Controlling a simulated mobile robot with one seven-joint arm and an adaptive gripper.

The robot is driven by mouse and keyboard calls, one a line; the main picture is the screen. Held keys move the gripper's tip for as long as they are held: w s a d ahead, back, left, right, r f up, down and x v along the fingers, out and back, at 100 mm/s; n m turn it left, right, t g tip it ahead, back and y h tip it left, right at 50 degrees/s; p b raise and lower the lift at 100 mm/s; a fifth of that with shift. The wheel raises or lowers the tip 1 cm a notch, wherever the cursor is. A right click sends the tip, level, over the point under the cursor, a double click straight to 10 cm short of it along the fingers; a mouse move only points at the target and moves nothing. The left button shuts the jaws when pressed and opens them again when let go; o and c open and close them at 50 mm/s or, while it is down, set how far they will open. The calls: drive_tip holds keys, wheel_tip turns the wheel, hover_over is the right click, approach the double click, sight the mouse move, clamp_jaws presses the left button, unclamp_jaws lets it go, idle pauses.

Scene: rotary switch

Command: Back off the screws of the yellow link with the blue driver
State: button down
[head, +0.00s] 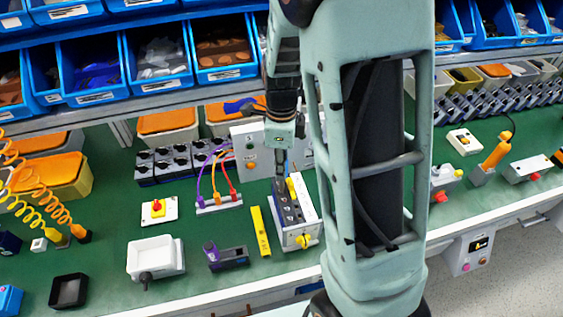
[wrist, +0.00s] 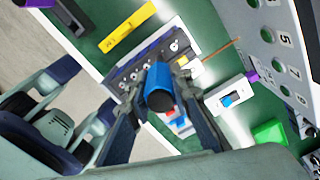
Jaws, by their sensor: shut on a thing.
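My gripper (head: 281,178) is shut on the blue driver (wrist: 159,86), whose thick blue handle sits between the fingers in the wrist view. The rotary switch (wrist: 155,52) is a dark block with a row of screw terminals and a white side; in the head view its yellow knob (head: 304,241) faces the front. The yellow link (head: 292,189) shows at the switch's far end, right below my gripper; a small yellow part also shows beside the right finger in the wrist view (wrist: 181,61). The driver's tip and the link's screws are hidden by the handle and fingers.
A yellow bar (head: 260,231) lies left of the switch. A purple-handled tool in a dark holder (head: 229,258), a white box (head: 155,258) and a lead rack (head: 218,204) stand further left. An upright panel (head: 247,147) is close behind. Green mat lies bare in front.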

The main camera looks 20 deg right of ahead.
drive_tip(key=m+p, duration=0.2)
drive_tip(key=m, duration=0.1)
drive_tip(key=shift+r, duration=0.35)
drive_tip(key=shift+f+m, duration=0.3)
drive_tip(key=shift+m, duration=0.9)
drive_tip(key=m, duration=0.6)
drive_tip(key=shift+m, duration=0.3)
drive_tip(key=m, duration=0.5)
drive_tip(key=shift+m, duration=1.5)
drive_tip(key=shift+s+d+f+m, duration=0.1)
drive_tip(key=shift+d+m, duration=0.05)
drive_tip(key=shift+m, duration=0.85)
drive_tip(key=shift+m, duration=0.3)
drive_tip(key=shift+f, duration=0.3)
